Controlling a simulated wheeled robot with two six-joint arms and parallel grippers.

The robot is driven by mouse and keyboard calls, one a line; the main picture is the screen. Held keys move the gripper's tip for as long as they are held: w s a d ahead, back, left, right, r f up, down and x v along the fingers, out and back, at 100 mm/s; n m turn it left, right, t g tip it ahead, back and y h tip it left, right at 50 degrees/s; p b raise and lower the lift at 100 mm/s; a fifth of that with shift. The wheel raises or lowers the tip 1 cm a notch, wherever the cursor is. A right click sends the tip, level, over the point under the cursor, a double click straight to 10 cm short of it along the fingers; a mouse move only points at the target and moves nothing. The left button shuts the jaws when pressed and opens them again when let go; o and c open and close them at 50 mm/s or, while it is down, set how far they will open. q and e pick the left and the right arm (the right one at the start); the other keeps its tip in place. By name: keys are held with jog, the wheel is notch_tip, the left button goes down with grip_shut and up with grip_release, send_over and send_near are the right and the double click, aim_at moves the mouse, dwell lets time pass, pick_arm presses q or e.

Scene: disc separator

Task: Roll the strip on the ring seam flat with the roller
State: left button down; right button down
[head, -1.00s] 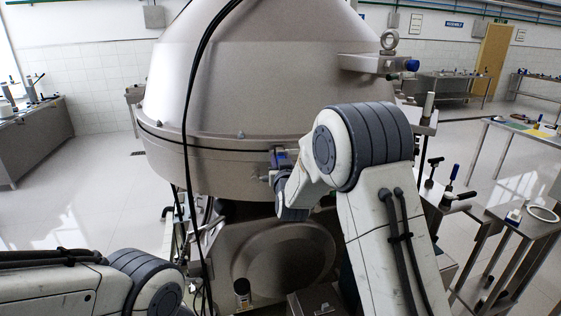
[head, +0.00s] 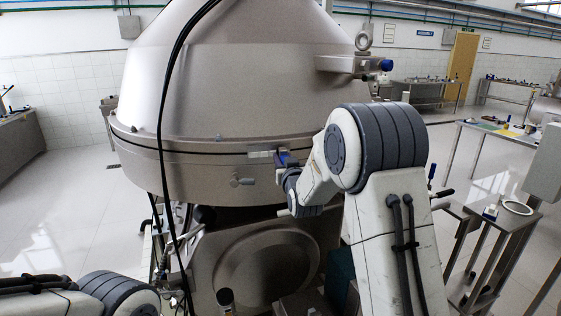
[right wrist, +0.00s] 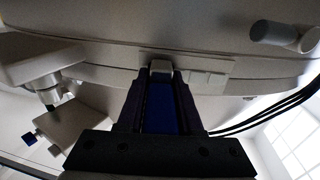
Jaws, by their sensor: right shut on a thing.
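A large grey metal separator (head: 240,105) fills the middle of the head view, with a dark ring seam (head: 205,152) around it. A short pale strip (head: 262,154) lies on the seam just left of my right gripper (head: 286,160). In the right wrist view the strip (right wrist: 210,76) shows to the right of the fingertips. My right gripper (right wrist: 160,78) is shut on the roller, whose blue handle (right wrist: 163,108) lies between the fingers. The pale roller head (right wrist: 161,68) is at the seam, apparently touching it. My left gripper is out of frame; only its arm shows.
A grey tap-like knob (head: 241,181) sticks out below the seam, left of my right gripper. A bracket with a blue knob (head: 386,65) juts out at upper right. Black cables (head: 166,110) hang in front of the separator. A side table (head: 490,215) stands at right.

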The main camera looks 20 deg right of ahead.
jog(key=shift+a, duration=0.1)
jog(key=shift+a, duration=0.3)
jog(key=shift+w+a+r+b, duration=0.15)
jog(key=shift+a+b, duration=0.1)
jog(key=shift+a, duration=0.8)
jog(key=shift+w+a+f+b, duration=0.1)
jog(key=shift+w+a+b, duration=0.15)
jog(key=shift+a, duration=0.75)
jog(key=shift+w+a+r+b, duration=0.1)
jog(key=shift+a+b, duration=0.2)
jog(key=shift+a, duration=0.75)
jog(key=shift+s+a+b, duration=0.15)
jog(key=shift+s+b, duration=0.15)
jog(key=b, duration=0.2)
send_near(257, 156)
jog(key=shift+s+r, duration=0.1)
jog(key=shift+s, duration=0.2)
